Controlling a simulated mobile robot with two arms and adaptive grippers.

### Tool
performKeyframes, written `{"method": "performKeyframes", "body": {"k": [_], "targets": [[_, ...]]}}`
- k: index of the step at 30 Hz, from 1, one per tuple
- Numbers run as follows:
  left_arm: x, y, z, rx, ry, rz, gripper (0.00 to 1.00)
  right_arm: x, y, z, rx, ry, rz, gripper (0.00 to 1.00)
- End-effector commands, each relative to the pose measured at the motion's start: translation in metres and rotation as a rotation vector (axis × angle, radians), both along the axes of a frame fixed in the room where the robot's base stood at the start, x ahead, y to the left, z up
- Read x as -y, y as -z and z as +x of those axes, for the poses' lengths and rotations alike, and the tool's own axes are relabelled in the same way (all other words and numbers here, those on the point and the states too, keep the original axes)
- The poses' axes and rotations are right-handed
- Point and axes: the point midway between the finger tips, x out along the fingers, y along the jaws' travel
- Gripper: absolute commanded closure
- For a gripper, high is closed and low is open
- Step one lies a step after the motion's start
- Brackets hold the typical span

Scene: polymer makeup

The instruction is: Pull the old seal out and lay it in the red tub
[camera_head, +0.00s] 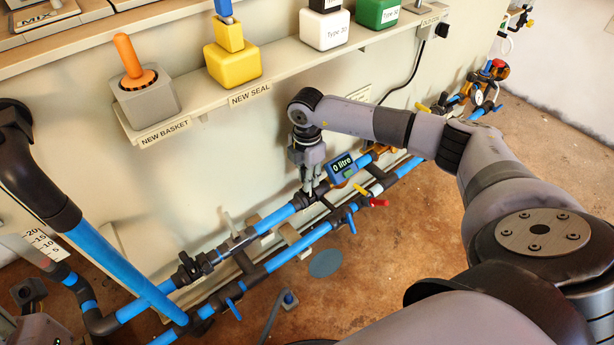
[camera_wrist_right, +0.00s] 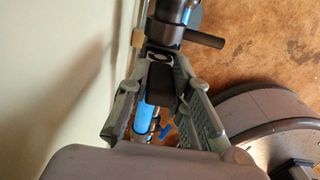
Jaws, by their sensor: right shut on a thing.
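My right gripper (camera_head: 309,186) points down at the upper blue pipe, just left of the blue "0 litre" meter (camera_head: 343,167). In the right wrist view its fingers (camera_wrist_right: 163,62) close around a dark part (camera_wrist_right: 160,84) in line with the pipe. A small pale-edged ring shows between the fingertips. I cannot tell whether this is the old seal, and the fingers hide much of it. I cannot make out a red tub.
A shelf above the pipes carries an orange-handled grey block (camera_head: 146,96), a yellow block (camera_head: 233,66) over the "NEW SEAL" label, a white block (camera_head: 324,29) and a green block (camera_head: 377,12). Valve handles stick out along the pipes. The brown floor right of the pipes is mostly clear.

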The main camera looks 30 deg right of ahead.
Motion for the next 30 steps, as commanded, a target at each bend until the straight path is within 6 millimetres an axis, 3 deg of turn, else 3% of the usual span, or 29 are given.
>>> {"method": "performKeyframes", "body": {"k": [15,30], "targets": [[-0.002,-0.013,-0.005,-0.041,0.002,-0.007,0.60,0.000,-0.032,0.000,0.000,-0.001,0.000,1.00],[-0.001,-0.012,-0.005,-0.047,0.003,-0.008,0.60,-0.001,-0.033,0.000,0.000,-0.005,0.000,1.00]]}}
